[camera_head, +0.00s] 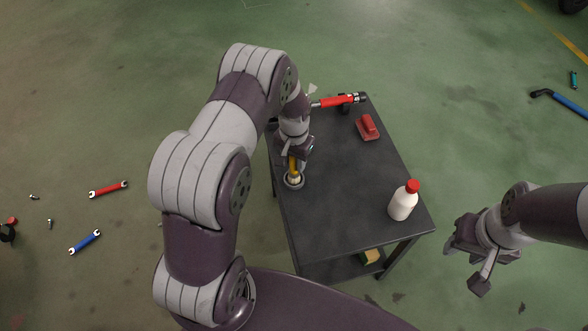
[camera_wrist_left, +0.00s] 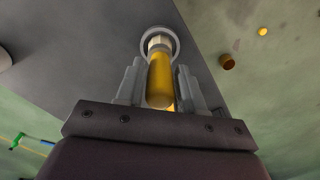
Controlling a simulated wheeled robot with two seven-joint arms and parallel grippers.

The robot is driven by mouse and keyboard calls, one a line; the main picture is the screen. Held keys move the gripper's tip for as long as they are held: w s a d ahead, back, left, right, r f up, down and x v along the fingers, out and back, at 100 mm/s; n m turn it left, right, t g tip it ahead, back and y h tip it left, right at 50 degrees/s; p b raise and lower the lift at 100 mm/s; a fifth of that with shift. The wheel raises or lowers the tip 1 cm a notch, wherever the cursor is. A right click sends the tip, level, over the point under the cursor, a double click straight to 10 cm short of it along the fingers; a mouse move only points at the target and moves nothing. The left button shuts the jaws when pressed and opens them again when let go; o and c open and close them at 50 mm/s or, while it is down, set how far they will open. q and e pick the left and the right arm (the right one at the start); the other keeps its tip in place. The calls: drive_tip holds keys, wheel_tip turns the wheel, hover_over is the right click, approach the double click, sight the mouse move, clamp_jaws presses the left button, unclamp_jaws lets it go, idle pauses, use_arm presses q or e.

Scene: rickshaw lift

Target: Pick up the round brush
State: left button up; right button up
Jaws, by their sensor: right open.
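The round brush (camera_head: 294,179) stands upright near the left edge of the dark table, its yellow handle up and its round metal-coloured end down. In the left wrist view the brush (camera_wrist_left: 160,78) shows its yellow handle between the two fingers. My left gripper (camera_head: 293,158) is above the table with its fingers (camera_wrist_left: 160,88) on either side of the handle. Narrow gaps seem to show, but I cannot tell whether the fingers touch it. My right gripper (camera_head: 468,264) is open and empty, off the table's right side.
On the table (camera_head: 340,205) are a white bottle with a red cap (camera_head: 403,202), a red block-like tool (camera_head: 367,127) and a red-handled tool (camera_head: 338,101) at the back. The table's middle is clear. Wrenches (camera_head: 108,189) lie on the floor at left, a blue bar (camera_head: 568,104) at right.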

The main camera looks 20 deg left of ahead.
use_arm(q)
clamp_jaws()
drive_tip(key=shift+r, duration=0.1)
